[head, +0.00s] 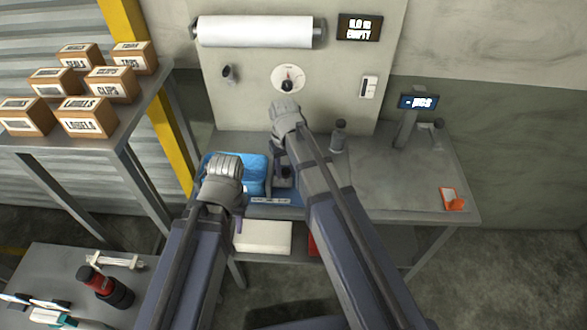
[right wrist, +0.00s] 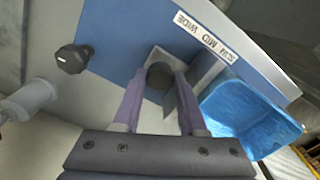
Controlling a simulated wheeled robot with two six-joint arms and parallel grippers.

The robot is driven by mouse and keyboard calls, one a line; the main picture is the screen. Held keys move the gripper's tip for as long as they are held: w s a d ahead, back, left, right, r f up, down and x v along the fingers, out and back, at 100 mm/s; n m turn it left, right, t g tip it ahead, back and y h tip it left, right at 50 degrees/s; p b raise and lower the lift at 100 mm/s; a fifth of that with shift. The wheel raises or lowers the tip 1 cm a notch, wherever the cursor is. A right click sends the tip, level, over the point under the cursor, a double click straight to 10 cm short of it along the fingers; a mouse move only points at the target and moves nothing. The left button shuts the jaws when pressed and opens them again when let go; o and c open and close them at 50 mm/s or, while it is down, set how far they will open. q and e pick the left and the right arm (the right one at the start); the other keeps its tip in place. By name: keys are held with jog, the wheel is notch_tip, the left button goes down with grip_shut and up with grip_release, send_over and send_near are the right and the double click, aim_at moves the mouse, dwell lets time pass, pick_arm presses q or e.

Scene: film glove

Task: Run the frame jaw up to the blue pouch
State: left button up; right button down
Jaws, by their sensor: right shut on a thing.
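The blue pouch (head: 238,172) lies on the bench's left part, partly hidden by my left gripper; it shows at right in the right wrist view (right wrist: 250,112). The grey frame jaw (right wrist: 200,72), with a dark round knob (right wrist: 160,76), stands on a blue plate (right wrist: 120,45) beside the pouch. I cannot tell whether jaw and pouch touch. My right gripper (right wrist: 160,92) is shut on the jaw, its purple fingers either side of the knob. My left gripper (head: 236,222) hangs at the bench's front edge by the pouch; its fingers are mostly hidden.
A scale strip (right wrist: 202,35) reading MID and WIDE runs along the plate's edge. A dark knob (right wrist: 74,58) stands beside the plate. The bench's right half (head: 390,175) is mostly clear, with an orange item (head: 452,199) near its edge. Labelled boxes (head: 90,117) fill the left shelf.

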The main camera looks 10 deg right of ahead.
aim_at(285, 171)
jog(key=shift+c, duration=2.2)
grip_release()
jog(key=shift+r, duration=0.1)
notch_tip(285, 171, up, 8)
jog(key=p, duration=0.8)
jog(key=shift+f, duration=0.25)
jog(key=s+a+f+b, duration=0.2)
jog(key=s+f+b, duration=0.1)
jog(key=s, duration=0.5)
jog(key=s+a+f+n+h+b, duration=0.1)
jog(key=s+a+f+b, duration=0.2)
jog(key=s, duration=0.5)
jog(key=shift+a+f+n+b, duration=0.15)
jog(key=shift+a+n+b, duration=0.15)
jog(key=shift+a+b, duration=0.05)
